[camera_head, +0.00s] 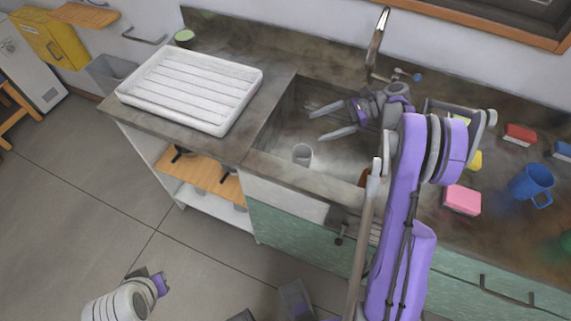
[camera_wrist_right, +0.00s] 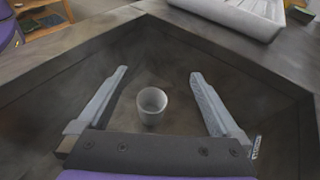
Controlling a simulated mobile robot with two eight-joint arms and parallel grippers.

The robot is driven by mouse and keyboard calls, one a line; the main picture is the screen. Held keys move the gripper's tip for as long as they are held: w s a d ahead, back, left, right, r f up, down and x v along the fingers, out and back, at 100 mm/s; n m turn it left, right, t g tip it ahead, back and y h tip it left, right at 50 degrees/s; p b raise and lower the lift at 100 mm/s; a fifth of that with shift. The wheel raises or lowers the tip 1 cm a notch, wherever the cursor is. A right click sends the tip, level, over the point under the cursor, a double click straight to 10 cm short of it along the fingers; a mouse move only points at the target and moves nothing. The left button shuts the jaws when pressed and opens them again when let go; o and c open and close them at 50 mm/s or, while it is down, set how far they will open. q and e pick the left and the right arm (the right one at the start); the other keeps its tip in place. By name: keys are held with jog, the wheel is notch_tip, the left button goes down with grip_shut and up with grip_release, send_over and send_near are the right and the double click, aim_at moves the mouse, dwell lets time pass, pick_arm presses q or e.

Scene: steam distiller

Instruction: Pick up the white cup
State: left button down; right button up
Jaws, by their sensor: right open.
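The white cup (camera_head: 302,154) stands upright on the floor of the sink, near its front left part. It also shows in the right wrist view (camera_wrist_right: 151,112), where its open mouth faces up and it looks empty. My right gripper (camera_head: 316,125) is open and empty above the sink. In the right wrist view the cup shows between its two spread fingers (camera_wrist_right: 159,72), but they are not touching it. A white and purple part of my left arm shows at the lower left of the head view; its jaws cannot be made out.
The sink (camera_head: 252,150) has raised walls around the cup. A white ribbed tray (camera_head: 190,88) lies on the counter to the left. A faucet (camera_head: 376,45) rises behind the sink. A pink sponge (camera_head: 462,200) and a blue mug (camera_head: 531,183) are on the right counter.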

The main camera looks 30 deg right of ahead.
jog(key=b, duration=0.5)
send_near(294, 156)
jog(key=d, duration=0.1)
jog(key=shift+f, duration=0.15)
jog(key=shift+w+a+f, duration=0.1)
jog(key=shift+w+a, duration=0.05)
jog(key=shift+a, duration=0.2)
jog(key=x, duration=0.4)
jog(key=shift+a, duration=0.25)
jog(key=x, duration=0.6)
jog(key=shift+w+d+f+b, duration=0.1)
jog(key=shift+w+d+b, duration=0.05)
jog(key=shift+b, duration=0.25)
pick_arm(q)
notch_tip(294, 156, down, 9)
jog(key=s+d, duration=0.1)
jog(key=shift+s+d+r, duration=0.15)
jog(key=shift+s+d, duration=0.05)
jog(key=shift+s, duration=0.1)
pick_arm(e)
jog(key=c, duration=1.3)
